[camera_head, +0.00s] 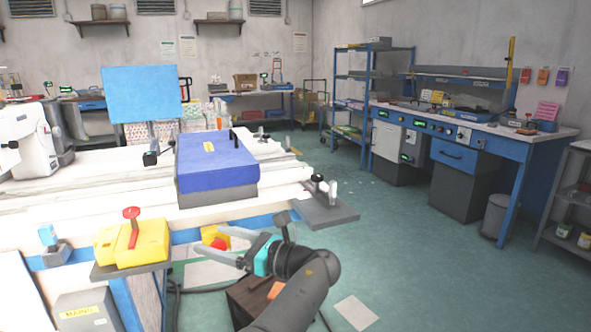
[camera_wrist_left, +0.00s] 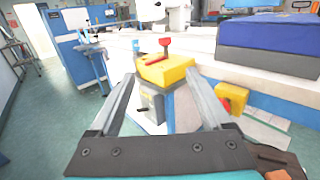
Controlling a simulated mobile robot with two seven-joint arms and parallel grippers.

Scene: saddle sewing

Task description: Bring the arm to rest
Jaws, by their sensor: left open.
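My left gripper (camera_head: 208,242) is open and empty in front of the work table's near edge. Its fingers point left in the head view. In the left wrist view its two fingers (camera_wrist_left: 160,78) spread apart, with a yellow block with a red knob (camera_wrist_left: 165,70) showing between and beyond them. That yellow block (camera_head: 140,242) sits on a dark shelf at the table's front in the head view; the fingers appear apart from it. My right gripper does not show in either view.
The white work table (camera_head: 110,180) carries a blue-topped block (camera_head: 215,150); a white sewing machine (camera_head: 35,140) stands at left. A yellow box with a red button (camera_wrist_left: 229,96) is at the table's front. A blue workbench (camera_head: 480,140) stands at right, with clear green floor (camera_head: 420,260) between.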

